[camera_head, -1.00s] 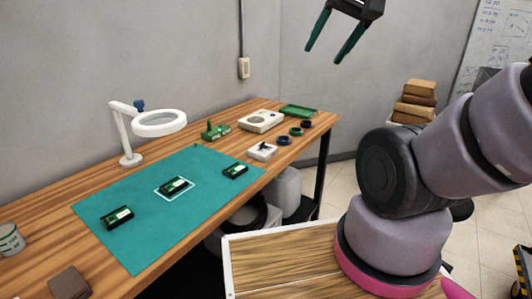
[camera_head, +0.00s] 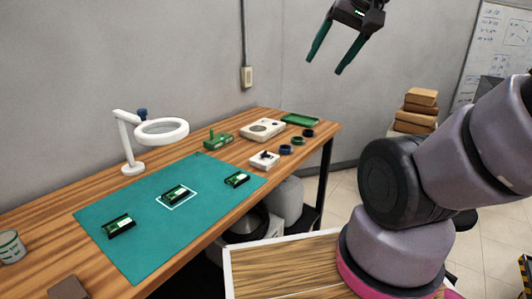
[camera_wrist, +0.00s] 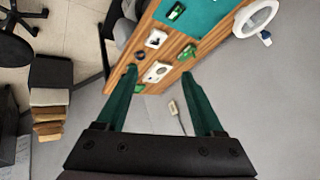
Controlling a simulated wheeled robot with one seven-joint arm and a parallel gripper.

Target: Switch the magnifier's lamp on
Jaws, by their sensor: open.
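The magnifier (camera_head: 126,143) is a white stand on the wooden table, with a round base, an upright post and a ring-shaped head (camera_head: 162,131). A dark blue knob (camera_head: 142,115) sits at the top, where the arm meets the head. In the wrist view the ring head (camera_wrist: 254,18) is at the top right, with a blue part (camera_wrist: 265,36) beside it. My gripper (camera_head: 325,66) is open and empty, high in the air right of the magnifier and well apart from it. Its green fingers also show in the wrist view (camera_wrist: 158,82). I cannot tell whether the lamp is lit.
A teal mat (camera_head: 140,258) with several small green boards lies before the magnifier. A white device (camera_head: 263,129), a green tray (camera_head: 300,119), a small white box (camera_head: 264,160) and dark rings stand at the table's right end. A wall socket (camera_head: 247,77) is behind. Stacked boxes (camera_head: 416,112) stand right.

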